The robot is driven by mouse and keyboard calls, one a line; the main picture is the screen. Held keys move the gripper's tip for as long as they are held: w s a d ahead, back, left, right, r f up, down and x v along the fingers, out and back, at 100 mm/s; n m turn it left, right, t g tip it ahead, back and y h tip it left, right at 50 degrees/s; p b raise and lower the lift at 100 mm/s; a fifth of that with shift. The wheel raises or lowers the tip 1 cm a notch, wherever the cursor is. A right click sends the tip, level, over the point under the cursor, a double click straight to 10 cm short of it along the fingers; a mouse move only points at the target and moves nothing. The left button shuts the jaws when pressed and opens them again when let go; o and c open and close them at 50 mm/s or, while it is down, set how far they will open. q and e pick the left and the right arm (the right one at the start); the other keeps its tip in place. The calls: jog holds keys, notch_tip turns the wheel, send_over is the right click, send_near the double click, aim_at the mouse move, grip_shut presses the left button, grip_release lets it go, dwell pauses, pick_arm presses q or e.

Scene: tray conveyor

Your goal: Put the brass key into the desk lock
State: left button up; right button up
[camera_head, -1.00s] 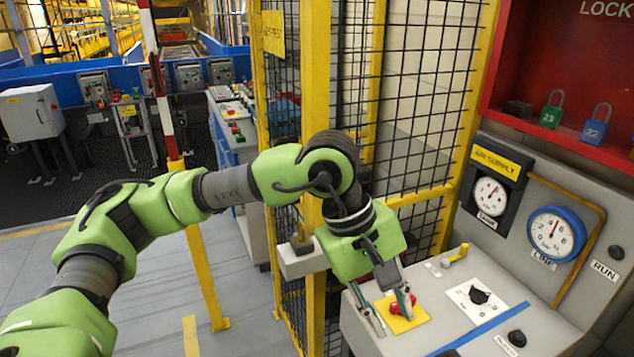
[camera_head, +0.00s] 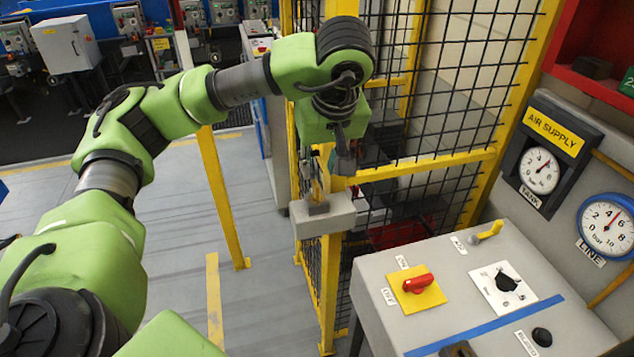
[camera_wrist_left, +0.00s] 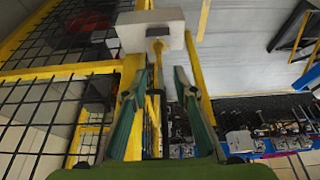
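The brass key (camera_head: 318,190) stands on a pale block fixed to the yellow fence post. It also shows in the left wrist view (camera_wrist_left: 157,48), beyond the fingertips and roughly between them. My left gripper (camera_head: 333,168) hangs fingers-down just above the block; its two fingers are spread apart in the left wrist view (camera_wrist_left: 159,78), with nothing seen clamped between them. Whether a finger touches the key cannot be told. On the grey desk (camera_head: 440,285) a black round fitting (camera_head: 505,282) on a white plate looks like the lock. My right gripper is not in view.
The pale block (camera_head: 325,218) juts out beside the mesh fence (camera_head: 450,90). The desk also carries a red switch (camera_head: 417,284) on a yellow plate, a yellow lever (camera_head: 487,232), blue tape and a black button (camera_head: 541,337). Gauges stand behind it. Floor left of the post is open.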

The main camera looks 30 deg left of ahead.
aim_at(316, 183)
pick_arm(q)
jog(key=p+x, duration=0.2)
jog(key=x, duration=0.5)
jog(key=shift+f, duration=0.1)
jog(key=shift+w+a+f, duration=0.2)
jog(key=shift+w+f, duration=0.05)
jog(key=shift+f, duration=0.4)
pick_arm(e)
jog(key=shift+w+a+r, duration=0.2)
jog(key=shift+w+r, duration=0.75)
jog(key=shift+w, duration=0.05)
pick_arm(q)
grip_shut()
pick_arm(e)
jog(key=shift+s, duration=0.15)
pick_arm(q)
jog(key=shift+r, duration=0.25)
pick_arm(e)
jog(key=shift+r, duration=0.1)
pick_arm(q)
jog(key=shift+r+p, duration=0.85)
jog(key=shift+r, duration=0.65)
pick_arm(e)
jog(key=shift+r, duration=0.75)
pick_arm(q)
jog(key=shift+r, duration=0.25)
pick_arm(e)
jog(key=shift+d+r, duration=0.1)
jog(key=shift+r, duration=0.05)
